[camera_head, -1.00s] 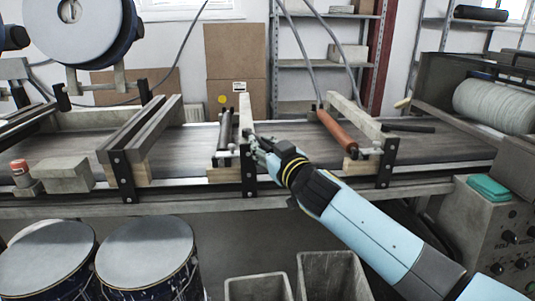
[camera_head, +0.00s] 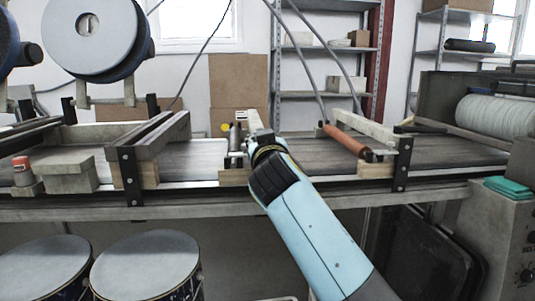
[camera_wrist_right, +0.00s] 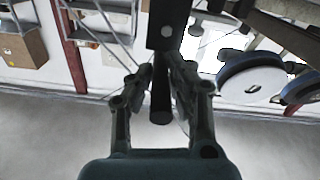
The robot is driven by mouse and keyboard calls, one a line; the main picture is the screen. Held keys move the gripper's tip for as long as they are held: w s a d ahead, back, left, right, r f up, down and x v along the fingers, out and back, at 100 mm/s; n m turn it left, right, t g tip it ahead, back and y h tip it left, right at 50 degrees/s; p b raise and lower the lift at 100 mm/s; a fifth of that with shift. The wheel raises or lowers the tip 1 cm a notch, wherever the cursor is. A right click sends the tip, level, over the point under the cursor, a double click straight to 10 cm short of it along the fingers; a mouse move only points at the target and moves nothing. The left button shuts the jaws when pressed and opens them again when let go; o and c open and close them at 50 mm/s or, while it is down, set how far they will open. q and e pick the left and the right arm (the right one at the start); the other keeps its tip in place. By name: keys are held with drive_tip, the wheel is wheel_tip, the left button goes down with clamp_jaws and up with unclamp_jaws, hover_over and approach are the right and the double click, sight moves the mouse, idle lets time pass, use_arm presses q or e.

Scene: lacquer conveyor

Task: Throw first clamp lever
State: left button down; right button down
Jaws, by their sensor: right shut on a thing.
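In the head view my right arm reaches up from the bottom to the middle roller station of the conveyor (camera_head: 206,156). My right gripper (camera_head: 264,146) is at this station's near side, its fingers mostly hidden by my wrist. In the right wrist view the two fingers of my gripper (camera_wrist_right: 163,78) close on both sides of a dark lever with a round end (camera_wrist_right: 160,105), which looks like the clamp lever. A dark bracket with a bolt (camera_wrist_right: 166,25) is just above it. My left gripper is in neither view.
An orange roller (camera_head: 347,139) lies at the station to the right. Dark scraper beams (camera_head: 150,135) cross the belt on the left. Large reels (camera_head: 95,35) hang above left. Two drums (camera_head: 145,262) stand below the front rail, and a control box (camera_head: 510,230) at the right.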

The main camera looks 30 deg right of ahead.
drive_tip(key=shift+f, duration=0.25)
drive_tip(key=c, duration=1.4)
unclamp_jaws()
drive_tip(key=shift+o, duration=0.8)
drive_tip(key=shift+f, duration=0.1)
drive_tip(key=r, duration=1)
drive_tip(key=shift+a+r, duration=0.1)
drive_tip(key=shift+a, duration=0.15)
drive_tip(key=shift+w+d+r, duration=0.1)
drive_tip(key=shift+d+r, duration=0.2)
drive_tip(key=shift+d, duration=0.05)
